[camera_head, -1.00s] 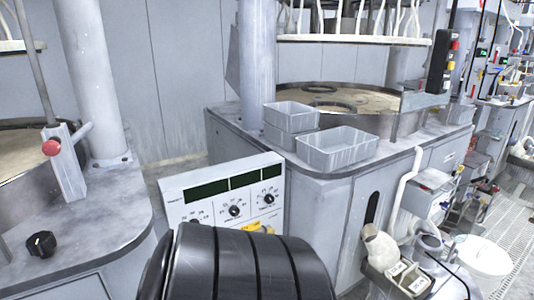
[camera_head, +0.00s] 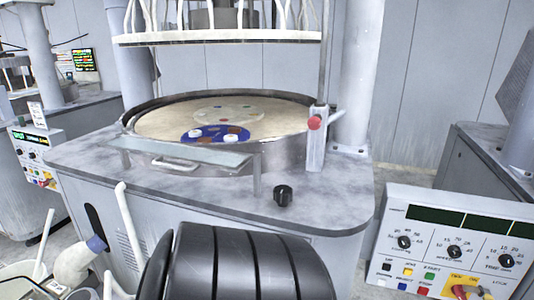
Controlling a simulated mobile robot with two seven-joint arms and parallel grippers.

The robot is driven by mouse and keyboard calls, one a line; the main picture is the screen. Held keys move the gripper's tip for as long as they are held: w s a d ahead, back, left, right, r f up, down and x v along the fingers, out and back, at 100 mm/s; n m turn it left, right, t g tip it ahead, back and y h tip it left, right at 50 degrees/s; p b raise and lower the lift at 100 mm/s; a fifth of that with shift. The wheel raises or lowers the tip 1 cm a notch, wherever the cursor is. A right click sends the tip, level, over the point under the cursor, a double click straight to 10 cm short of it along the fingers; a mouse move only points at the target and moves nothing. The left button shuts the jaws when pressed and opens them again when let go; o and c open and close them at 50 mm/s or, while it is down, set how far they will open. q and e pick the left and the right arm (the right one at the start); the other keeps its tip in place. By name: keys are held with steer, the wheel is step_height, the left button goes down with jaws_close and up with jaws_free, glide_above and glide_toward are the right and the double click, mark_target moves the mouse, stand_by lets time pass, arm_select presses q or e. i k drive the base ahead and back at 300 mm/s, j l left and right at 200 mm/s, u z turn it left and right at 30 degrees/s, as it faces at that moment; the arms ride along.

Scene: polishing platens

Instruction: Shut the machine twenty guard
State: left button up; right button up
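A polishing machine with a round platen (camera_head: 160,122) stands in the middle of the head view. A flat, pale guard panel with a metal handle (camera_head: 178,160) lies across the front of the platen rim, roughly level; I cannot tell whether it counts as shut. Blue and pale discs (camera_head: 215,134) lie on the platen. No number that I can read marks this machine as twenty. Neither of my grippers is in view. A black ribbed part of my own body fills the bottom middle and hides the lower front of the machine.
A control panel (camera_head: 455,245) with dials and buttons stands at the right. A red-topped post (camera_head: 316,124) and a black knob (camera_head: 283,196) are on the machine top. Hoses and a pale pipe (camera_head: 82,262) are at lower left. Another machine (camera_head: 35,195) stands further left.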

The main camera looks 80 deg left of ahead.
mark_target(168, 149)
steer(key=u, duration=1.7)
